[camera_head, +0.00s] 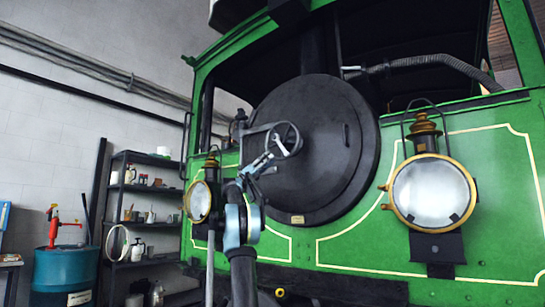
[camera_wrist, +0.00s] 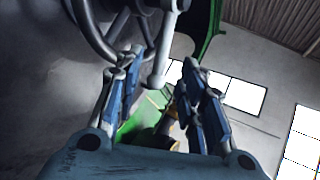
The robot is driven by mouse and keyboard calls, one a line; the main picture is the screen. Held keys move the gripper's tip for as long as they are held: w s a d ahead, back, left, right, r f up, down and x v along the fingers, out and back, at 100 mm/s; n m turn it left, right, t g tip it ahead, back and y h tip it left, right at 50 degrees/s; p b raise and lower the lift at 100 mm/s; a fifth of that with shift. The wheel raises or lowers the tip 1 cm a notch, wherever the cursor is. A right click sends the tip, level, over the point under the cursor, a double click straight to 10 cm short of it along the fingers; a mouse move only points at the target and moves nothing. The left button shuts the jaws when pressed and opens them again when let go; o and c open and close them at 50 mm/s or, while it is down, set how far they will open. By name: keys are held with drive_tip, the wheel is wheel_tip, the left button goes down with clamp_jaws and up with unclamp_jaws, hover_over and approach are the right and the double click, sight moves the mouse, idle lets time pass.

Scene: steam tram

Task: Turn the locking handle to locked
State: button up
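The locking handle is a grey metal lever with a rounded end (camera_wrist: 158,80), at the top centre of the wrist view. In the head view a light grey bar, likely this handle (camera_head: 258,129), points left from the middle of the black round boiler door (camera_head: 335,165). A spoked handwheel (camera_head: 287,139) is beside it; its dark rim also shows in the wrist view (camera_wrist: 93,35). My gripper (camera_wrist: 163,65) is open, its two blue fingers apart. The lever's end shows between the fingertips; I cannot tell whether they touch it. In the head view my gripper (camera_head: 266,158) is just below the handwheel.
The green tram front (camera_head: 490,200) carries a large brass lamp (camera_head: 433,190) at right and a smaller-looking one (camera_head: 199,201) at left, close to my arm. A shelf rack (camera_head: 145,188) and a blue drum (camera_head: 62,270) stand at the left wall.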

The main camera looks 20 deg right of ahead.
drive_tip(key=shift+v, duration=1.15)
